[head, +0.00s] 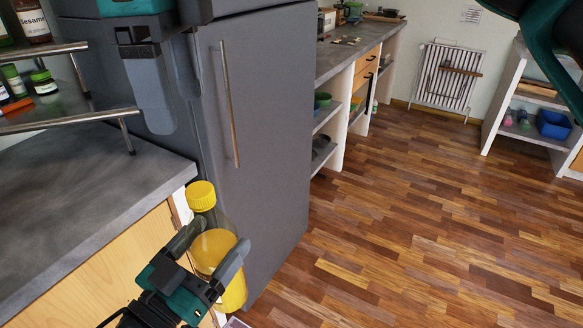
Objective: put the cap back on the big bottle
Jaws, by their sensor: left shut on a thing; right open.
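The big bottle (212,247) is clear with yellow-orange liquid and stands nearly upright in front of the counter edge and the grey fridge. A ribbed yellow cap (201,196) sits on top of its neck; how tightly it is seated cannot be told. My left gripper (218,240) is shut on the bottle's body, below the cap, and partly hides it. My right gripper (172,105) is open and empty at the upper left, pointing down, above and to the left of the cap and apart from it.
A grey counter (70,195) with a metal rack (75,118) of jars is at the left. A grey fridge (262,120) with a long handle stands behind the bottle. Wooden floor (430,230) is open at the right. A shelf unit with a blue bin (553,124) is far right.

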